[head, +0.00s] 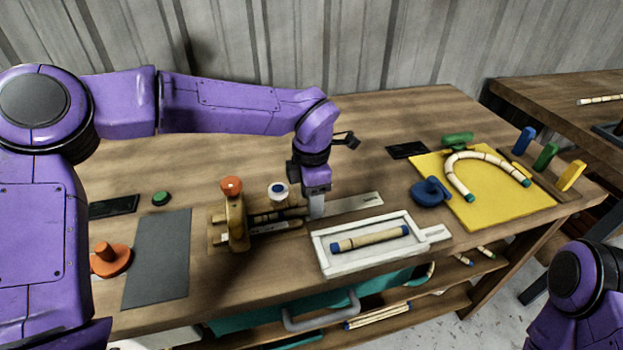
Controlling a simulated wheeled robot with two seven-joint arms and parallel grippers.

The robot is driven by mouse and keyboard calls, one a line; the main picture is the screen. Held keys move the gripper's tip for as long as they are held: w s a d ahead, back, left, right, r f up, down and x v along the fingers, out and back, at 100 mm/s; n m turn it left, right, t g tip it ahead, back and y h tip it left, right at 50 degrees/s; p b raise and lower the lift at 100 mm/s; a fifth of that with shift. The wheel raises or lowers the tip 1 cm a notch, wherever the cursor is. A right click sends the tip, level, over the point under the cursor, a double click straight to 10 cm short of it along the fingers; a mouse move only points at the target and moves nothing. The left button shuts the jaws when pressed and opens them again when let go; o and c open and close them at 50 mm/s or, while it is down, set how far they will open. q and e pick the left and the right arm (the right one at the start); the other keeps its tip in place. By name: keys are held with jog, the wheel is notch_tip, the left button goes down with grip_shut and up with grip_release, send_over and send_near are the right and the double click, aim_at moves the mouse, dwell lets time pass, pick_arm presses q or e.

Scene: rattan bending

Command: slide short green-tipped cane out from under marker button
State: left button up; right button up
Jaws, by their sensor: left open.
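My left gripper (316,208) points down over the middle of the table, open, beside the right end of a wooden fixture (237,222) with an orange knob. Two thin sticks lie side by side through this fixture: a darker one (290,214) behind and a pale, marked one (270,227) in front. Their tips are too small or covered to tell the colour. A small white button with a blue centre (278,190) is just behind them. A green button (161,198) sits at the left. I cannot tell which is the marker button. My right gripper is out of view.
A white tray (335,265) holds a blue-tipped cane (369,238). A metal strip (355,203) lies right of the gripper. A yellow board (488,207) bears a bent teal-tipped cane (456,181). A blue knob (431,191) and grey mat (158,260) flank the work area.

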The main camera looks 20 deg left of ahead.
pick_arm(q)
jog(key=shift+f, duration=0.9)
